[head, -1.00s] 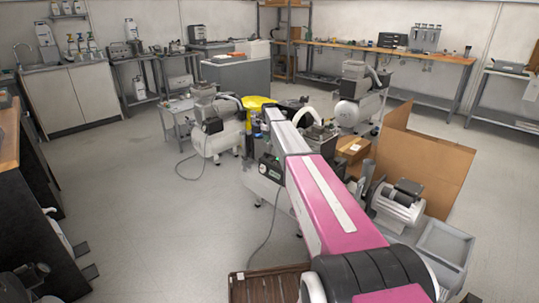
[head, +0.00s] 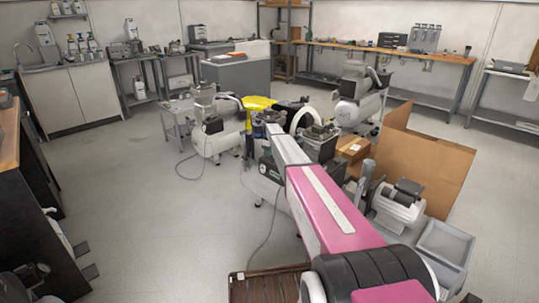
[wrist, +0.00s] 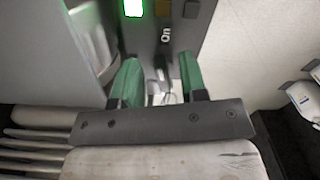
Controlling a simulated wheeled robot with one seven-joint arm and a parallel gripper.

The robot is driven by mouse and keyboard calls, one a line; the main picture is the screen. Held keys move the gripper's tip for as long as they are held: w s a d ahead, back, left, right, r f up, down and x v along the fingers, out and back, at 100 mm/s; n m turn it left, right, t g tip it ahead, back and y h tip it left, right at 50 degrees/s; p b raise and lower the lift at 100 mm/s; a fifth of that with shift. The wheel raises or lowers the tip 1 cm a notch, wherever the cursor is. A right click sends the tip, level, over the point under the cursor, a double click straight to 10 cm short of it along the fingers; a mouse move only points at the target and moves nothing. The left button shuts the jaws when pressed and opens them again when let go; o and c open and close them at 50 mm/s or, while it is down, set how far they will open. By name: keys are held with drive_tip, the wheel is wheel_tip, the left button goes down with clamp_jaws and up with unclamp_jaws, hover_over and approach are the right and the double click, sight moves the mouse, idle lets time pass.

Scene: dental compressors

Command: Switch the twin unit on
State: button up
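The wrist view shows a grey control panel (wrist: 160,40) close in front of my gripper. It has a lit green lamp (wrist: 133,7) and a pale "On" marking (wrist: 166,34). A small dark part, perhaps the switch, lies below the marking, near the gap between my fingers; its position cannot be told. My gripper (wrist: 161,85) has two green fingers set apart, with nothing visibly clamped. In the head view, the compressor (head: 320,143) beyond my pink-and-white arm appears to be the twin unit; my arm hides part of it and my gripper.
Another compressor (head: 215,130) stands to the left, with a yellow item (head: 258,103) near it. A third (head: 358,100) is behind. Cardboard (head: 425,160), a motor (head: 398,205) and a grey bin (head: 443,243) crowd the right. The left floor is mostly clear.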

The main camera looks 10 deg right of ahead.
drive_tip(key=shift+f, duration=0.4)
clamp_jaws()
drive_tip(key=shift+s+a+m, duration=0.15)
drive_tip(key=shift+m, duration=1.35)
unclamp_jaws()
